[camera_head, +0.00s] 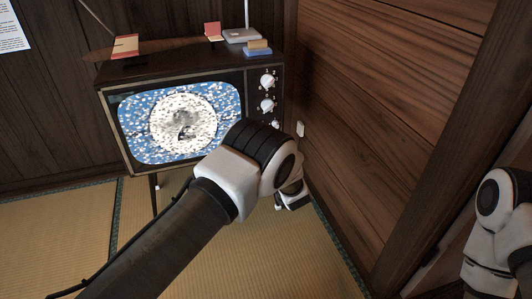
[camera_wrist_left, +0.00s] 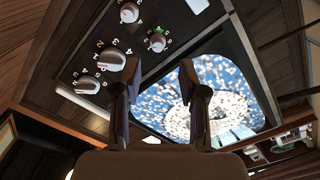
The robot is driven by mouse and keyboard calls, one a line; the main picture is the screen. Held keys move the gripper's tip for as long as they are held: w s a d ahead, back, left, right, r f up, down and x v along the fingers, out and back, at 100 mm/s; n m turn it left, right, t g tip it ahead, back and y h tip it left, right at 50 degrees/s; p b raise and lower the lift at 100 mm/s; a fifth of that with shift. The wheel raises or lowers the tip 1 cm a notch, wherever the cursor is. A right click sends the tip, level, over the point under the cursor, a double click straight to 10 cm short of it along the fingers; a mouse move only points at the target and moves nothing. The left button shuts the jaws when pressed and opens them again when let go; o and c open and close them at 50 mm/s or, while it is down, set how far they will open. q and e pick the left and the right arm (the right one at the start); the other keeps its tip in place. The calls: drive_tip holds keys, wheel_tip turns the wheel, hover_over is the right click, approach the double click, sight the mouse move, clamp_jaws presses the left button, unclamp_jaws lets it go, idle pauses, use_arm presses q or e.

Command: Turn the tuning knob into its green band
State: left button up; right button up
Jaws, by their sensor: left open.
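The television (camera_head: 180,78) has a column of knobs right of its lit, speckled screen. In the left wrist view, a small pale knob (camera_wrist_left: 157,41) has a green mark at its edge. I take it for the tuning knob; its pointer setting is too small to read. In the head view, my left arm hides part of the lower knobs. My left gripper (camera_wrist_left: 158,68) is open and empty, its fingers pointing toward the panel with that knob just beyond the gap between the tips. They appear apart from it. My right gripper is out of view; only its arm shows at right.
Two larger numbered knobs (camera_wrist_left: 110,60) (camera_wrist_left: 87,86) and another small knob (camera_wrist_left: 129,12) sit close by. Small items, including a yellow-and-blue block (camera_head: 257,47), lie on the television's top. A wooden wall (camera_head: 390,110) stands close on the right. Tatami floor (camera_head: 60,235) is clear at left.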

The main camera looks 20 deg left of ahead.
use_arm(q)
drive_tip(key=b+x, duration=0.3)
drive_tip(key=x, duration=0.4)
drive_tip(key=shift+w+a+r, duration=0.2)
drive_tip(key=shift+w, duration=0.1)
clamp_jaws()
